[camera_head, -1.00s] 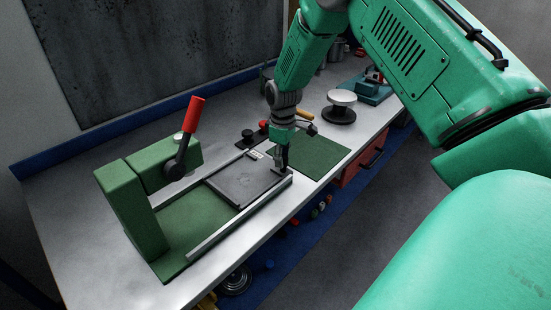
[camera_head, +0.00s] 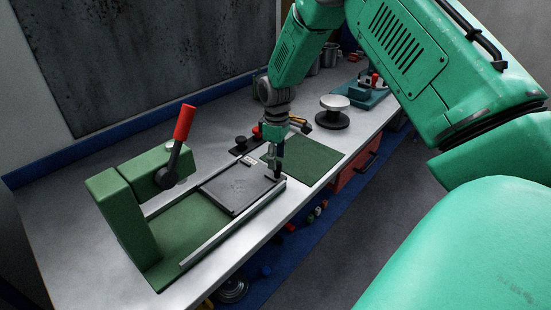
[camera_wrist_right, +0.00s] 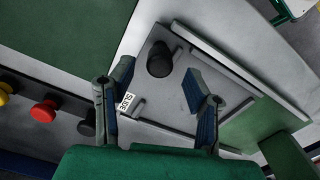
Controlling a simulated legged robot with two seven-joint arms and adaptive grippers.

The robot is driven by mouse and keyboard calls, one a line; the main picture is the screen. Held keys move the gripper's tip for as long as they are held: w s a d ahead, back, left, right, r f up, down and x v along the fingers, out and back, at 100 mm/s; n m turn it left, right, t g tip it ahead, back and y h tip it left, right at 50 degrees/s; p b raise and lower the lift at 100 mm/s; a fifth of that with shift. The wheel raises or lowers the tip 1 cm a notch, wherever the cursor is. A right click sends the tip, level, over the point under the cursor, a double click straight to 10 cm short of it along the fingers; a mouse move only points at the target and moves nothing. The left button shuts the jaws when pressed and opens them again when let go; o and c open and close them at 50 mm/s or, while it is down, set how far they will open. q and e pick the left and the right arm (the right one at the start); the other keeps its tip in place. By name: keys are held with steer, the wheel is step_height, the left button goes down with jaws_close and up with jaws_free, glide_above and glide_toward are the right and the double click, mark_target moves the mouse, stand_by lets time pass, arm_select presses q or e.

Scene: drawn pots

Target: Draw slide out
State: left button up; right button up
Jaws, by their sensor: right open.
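The slide (camera_head: 237,188) is a flat dark grey plate lying between two metal rails on the green press base (camera_head: 190,222). In the right wrist view the slide (camera_wrist_right: 168,95) carries a black round knob (camera_wrist_right: 159,58) and a white label reading SLIDE (camera_wrist_right: 129,104). My right gripper (camera_head: 278,166) points down at the slide's right end. In the wrist view its two fingers (camera_wrist_right: 158,78) are spread apart, with the knob seen beyond and between their tips. No contact with the knob shows. My left gripper is not in view.
The green press post (camera_head: 128,213) with its red-handled lever (camera_head: 180,140) stands at left. A green mat (camera_head: 305,158) lies right of the slide. A white-topped round stand (camera_head: 334,104) is farther back. Coloured buttons (camera_wrist_right: 44,111) show left in the wrist view. The table's front edge is close by.

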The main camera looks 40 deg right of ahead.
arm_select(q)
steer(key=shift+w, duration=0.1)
arm_select(e)
step_height(320, 180, up, 9)
steer(key=shift+d, duration=0.15)
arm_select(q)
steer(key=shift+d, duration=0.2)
arm_select(e)
steer(key=shift+d, duration=0.15)
